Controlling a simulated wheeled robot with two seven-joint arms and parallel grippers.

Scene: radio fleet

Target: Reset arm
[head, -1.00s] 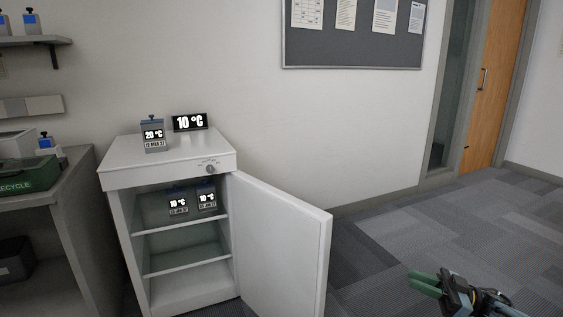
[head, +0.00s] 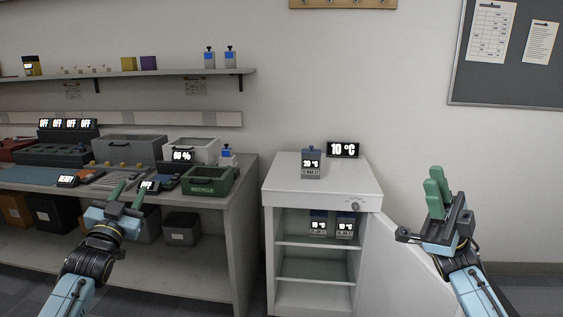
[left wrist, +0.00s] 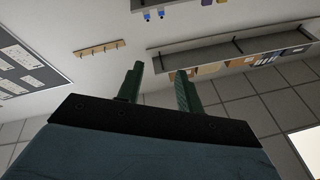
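My left gripper (head: 128,194) is raised in front of the workbench at the left of the head view. Its two green fingers are apart with nothing between them. The left wrist view shows the same fingers (left wrist: 158,88) spread and empty, pointing up toward the wall and shelf. My right gripper (head: 436,187) is raised at the right, in front of the open cabinet door. Its green fingers look close together from this angle, and whether they are open or shut is unclear. No object shows in it.
A white cabinet (head: 322,186) stands open, its door (head: 405,265) swung right, with two labelled units inside and one on top. The workbench (head: 236,190) holds a green recycle bin (head: 213,181) and several devices. A shelf (head: 150,75) hangs above.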

